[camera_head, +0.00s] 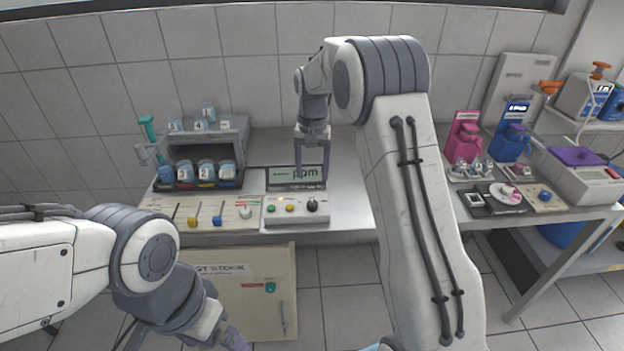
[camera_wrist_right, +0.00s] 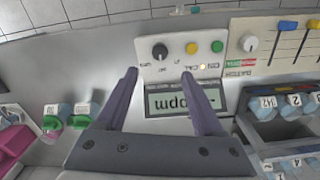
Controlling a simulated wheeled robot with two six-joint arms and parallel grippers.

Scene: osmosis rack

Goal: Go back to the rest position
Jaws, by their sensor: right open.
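My right gripper (camera_head: 311,180) is open and empty above a small panel with a "ppm" display (camera_head: 283,187) on the left bench. In the right wrist view, its two spread fingers (camera_wrist_right: 158,74) frame the display (camera_wrist_right: 180,103), with nothing between them. I cannot tell whether a fingertip touches the panel. My left gripper (camera_head: 228,340) hangs low at the bottom of the head view, in front of the bench, and is partly cut off by the frame edge. Its opening cannot be made out.
Control box (camera_head: 296,210) with buttons and a black knob sits before the display. A rack of numbered cups (camera_head: 205,155) stands left. Right bench (camera_head: 548,217) holds pink and blue dispensers and a purple-topped device (camera_head: 577,157).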

